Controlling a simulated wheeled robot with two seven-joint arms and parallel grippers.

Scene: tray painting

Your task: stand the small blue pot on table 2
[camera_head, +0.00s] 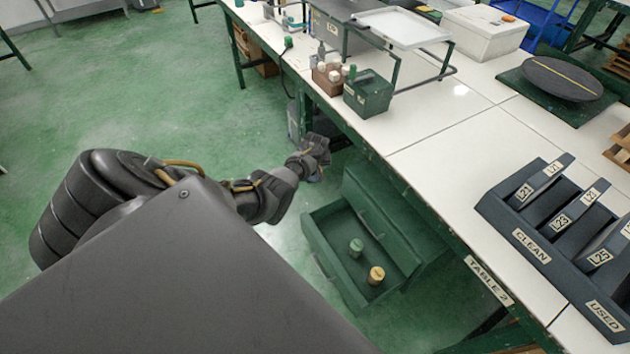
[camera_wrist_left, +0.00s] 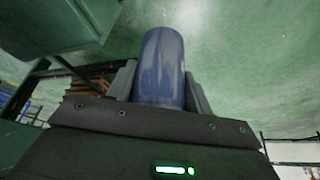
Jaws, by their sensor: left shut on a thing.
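The small blue pot (camera_wrist_left: 162,68) stands up between the fingers of my left gripper (camera_wrist_left: 160,90) in the left wrist view. The gripper is shut on it. In the head view my left gripper (camera_head: 316,150) is beside the near edge of the white table, over the floor and beyond the open drawer; I cannot make out the pot there. Table 2 (camera_head: 432,192) has a white top and a "TABLE 2" label (camera_head: 489,281) on its front edge. My right gripper is not in view.
An open green drawer (camera_head: 322,262) below the table holds a green pot (camera_head: 356,247) and a yellow pot (camera_head: 376,275). On the table stand a dark rack (camera_head: 537,247), a green box (camera_head: 368,95) and a round turntable (camera_head: 562,78). The tabletop left of the rack is clear.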

